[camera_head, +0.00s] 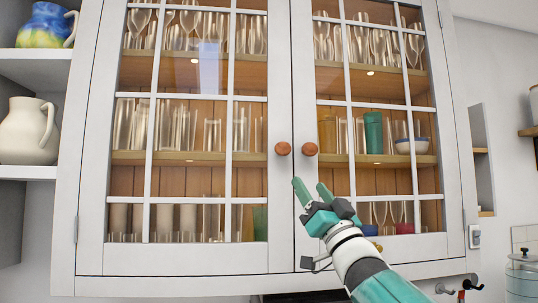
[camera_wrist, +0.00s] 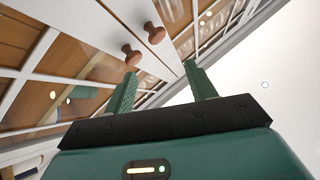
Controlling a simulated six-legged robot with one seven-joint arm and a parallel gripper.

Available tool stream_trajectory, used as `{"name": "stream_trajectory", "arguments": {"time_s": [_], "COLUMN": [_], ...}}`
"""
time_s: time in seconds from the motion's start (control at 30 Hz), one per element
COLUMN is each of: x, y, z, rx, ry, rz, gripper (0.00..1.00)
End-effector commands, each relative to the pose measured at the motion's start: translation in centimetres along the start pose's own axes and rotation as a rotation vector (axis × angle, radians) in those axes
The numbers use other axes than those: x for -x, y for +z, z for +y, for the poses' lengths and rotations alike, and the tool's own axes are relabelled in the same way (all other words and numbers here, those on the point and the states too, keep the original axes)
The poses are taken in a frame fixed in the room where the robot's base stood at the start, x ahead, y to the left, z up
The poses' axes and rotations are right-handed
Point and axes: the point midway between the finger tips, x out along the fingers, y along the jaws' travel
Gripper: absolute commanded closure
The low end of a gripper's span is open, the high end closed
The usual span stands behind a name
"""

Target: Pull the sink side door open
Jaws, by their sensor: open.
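A white glazed cabinet has two shut doors that meet at a centre seam. The left door (camera_head: 184,262) and the right door (camera_head: 420,250) each carry a round brown wooden knob near the seam: the left knob (camera_head: 282,148) and the right knob (camera_head: 310,149). No sink is in view, so I cannot tell which door is the sink side one. My gripper (camera_head: 309,185) is open and empty, with its green fingers just below the knobs. In the wrist view, both knobs show beyond the fingertips (camera_wrist: 160,69), one close to the left fingertip.
Glasses, a green tumbler (camera_head: 373,133) and a bowl (camera_head: 412,146) stand behind the panes. Open shelves at left hold a white jug (camera_head: 29,131) and a blue-yellow jug (camera_head: 46,25). Hooks (camera_head: 460,286) and a glass jar (camera_head: 522,273) are at lower right.

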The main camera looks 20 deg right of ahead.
Motion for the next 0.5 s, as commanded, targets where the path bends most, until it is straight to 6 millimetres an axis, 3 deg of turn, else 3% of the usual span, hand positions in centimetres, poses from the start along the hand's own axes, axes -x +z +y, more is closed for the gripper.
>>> {"name": "stream_trajectory", "arguments": {"time_s": [0.17,0.5], "x": [-1.7,-7.9], "y": [0.3,0.2], "z": [0.0,-0.1], "rx": [-0.003,-0.002], "ry": [0.000,0.000], "rz": [-0.006,-0.005], "gripper": [0.44,0.44]}}
